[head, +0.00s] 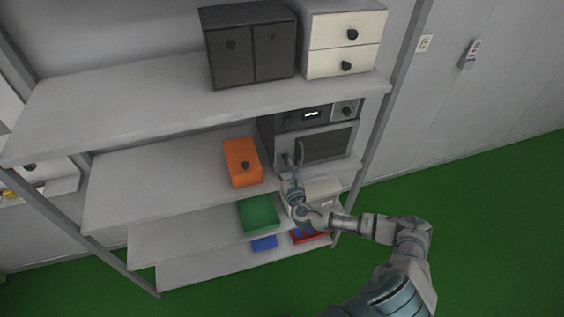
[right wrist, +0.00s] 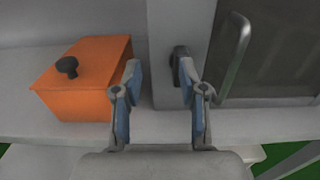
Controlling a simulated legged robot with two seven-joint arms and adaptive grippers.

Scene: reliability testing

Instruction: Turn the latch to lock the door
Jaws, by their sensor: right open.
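The oven-like unit stands on the second shelf; its grey door (head: 325,146) has a dark window and a vertical bar handle (right wrist: 236,52). A small dark latch (right wrist: 180,56) sits on the light panel left of the door. My right gripper (right wrist: 160,78) is open and empty in front of this panel. In the right wrist view, its right finger overlaps the lower part of the latch; I cannot tell whether they touch. In the head view, the right gripper (head: 288,165) reaches up to the panel and hides part of it. My left gripper is not in view.
An orange box (head: 242,162) with a dark knob stands just left of the unit. A green tray (head: 260,215) and blue and red bins lie on lower shelves. Shelf space left of the orange box is clear.

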